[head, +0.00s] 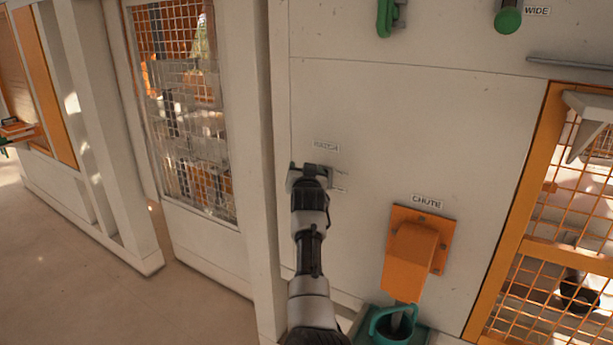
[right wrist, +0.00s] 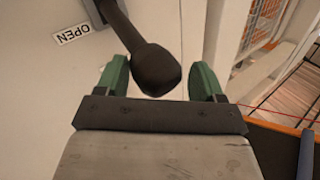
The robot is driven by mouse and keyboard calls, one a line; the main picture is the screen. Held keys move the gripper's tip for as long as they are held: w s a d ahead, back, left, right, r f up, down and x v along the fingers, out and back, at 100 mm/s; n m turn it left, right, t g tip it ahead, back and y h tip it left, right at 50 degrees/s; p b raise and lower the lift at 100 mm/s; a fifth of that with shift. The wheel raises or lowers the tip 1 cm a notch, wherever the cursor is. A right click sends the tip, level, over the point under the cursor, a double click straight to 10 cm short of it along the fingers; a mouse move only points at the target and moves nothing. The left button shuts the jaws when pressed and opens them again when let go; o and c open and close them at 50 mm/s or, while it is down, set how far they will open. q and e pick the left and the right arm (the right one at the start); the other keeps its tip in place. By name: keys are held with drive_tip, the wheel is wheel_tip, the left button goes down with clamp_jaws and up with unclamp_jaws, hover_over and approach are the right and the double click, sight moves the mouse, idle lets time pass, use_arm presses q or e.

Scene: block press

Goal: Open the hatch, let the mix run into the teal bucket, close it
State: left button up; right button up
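The teal bucket (head: 378,328) stands under the orange chute (head: 410,262) at the bottom of the head view. A grey streak (head: 402,301) shows between the chute's mouth and the bucket, apparently mix running down. My right gripper (head: 310,172) is up at the wall panel, left of and above the chute. In the right wrist view, the black knob of a lever (right wrist: 155,70) sits between its green fingertips, with a gap on each side. The fingers are open. An OPEN label (right wrist: 73,35) is left of the lever. My left gripper is not in view.
The bucket stands on a teal-green ledge (head: 421,337). A CHUTE label (head: 427,202) is above the chute. Green handles (head: 389,15) are at the wall's top. An orange mesh frame (head: 522,215) stands to the right. The floor (head: 70,265) at left is clear.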

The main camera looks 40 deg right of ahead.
drive_tip(key=shift+f, duration=0.3)
drive_tip(key=shift+d+f, duration=0.1)
drive_tip(key=shift+f, duration=0.05)
drive_tip(key=shift+s, duration=0.1)
drive_tip(key=b+v, duration=0.3)
drive_tip(key=v, duration=0.7)
drive_tip(key=shift+s+a+r, duration=0.15)
drive_tip(key=shift+a+r, duration=0.1)
drive_tip(key=shift+a, duration=0.05)
drive_tip(key=shift+f, duration=0.1)
